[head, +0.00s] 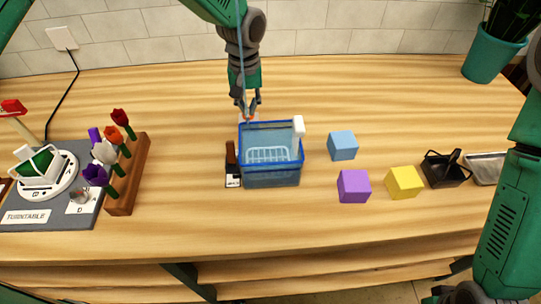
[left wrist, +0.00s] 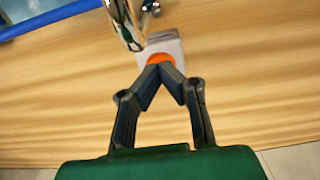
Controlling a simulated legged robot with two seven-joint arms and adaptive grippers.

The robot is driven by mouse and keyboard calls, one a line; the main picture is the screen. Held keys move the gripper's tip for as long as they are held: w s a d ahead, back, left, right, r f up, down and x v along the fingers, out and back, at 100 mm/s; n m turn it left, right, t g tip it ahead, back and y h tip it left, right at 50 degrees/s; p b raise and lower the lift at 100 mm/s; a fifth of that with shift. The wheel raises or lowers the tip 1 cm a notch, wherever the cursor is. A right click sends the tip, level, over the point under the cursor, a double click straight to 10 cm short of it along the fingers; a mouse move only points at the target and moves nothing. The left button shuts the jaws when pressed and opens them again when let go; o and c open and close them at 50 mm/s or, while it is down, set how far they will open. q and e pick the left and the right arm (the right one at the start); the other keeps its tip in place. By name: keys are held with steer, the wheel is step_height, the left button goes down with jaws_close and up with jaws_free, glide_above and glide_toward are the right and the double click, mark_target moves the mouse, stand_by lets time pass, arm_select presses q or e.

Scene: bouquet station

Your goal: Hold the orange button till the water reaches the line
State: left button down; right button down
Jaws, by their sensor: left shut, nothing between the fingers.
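The orange button (left wrist: 161,59) sits on a small pale base (left wrist: 165,45) behind the tank. My left gripper (left wrist: 160,70) is shut and empty, its fingertips together at the near edge of the button; they appear to touch it. In the head view my left gripper (head: 247,112) points down just behind the blue-rimmed clear tank (head: 272,182). The tank looks bluish inside and holds a white rack; I cannot make out the water level or a line. A chrome spout (left wrist: 127,22) shows beside the button. My right gripper is not seen.
Right of the tank lie a blue cube (head: 343,145), a purple cube (head: 354,186), a yellow cube (head: 404,182) and a black caddy (head: 445,168). A wooden flower rack (head: 130,175) and a turntable station (head: 45,180) stand left. The front table strip is clear.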

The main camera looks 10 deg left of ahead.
arm_select(q)
step_height(320, 180, up, 4)
steer(key=p, duration=0.3)
steer(key=shift+r+p, duration=0.15)
steer(key=shift+p, duration=0.25)
steer(key=shift+w+f, duration=0.1)
steer(key=shift+f, duration=0.1)
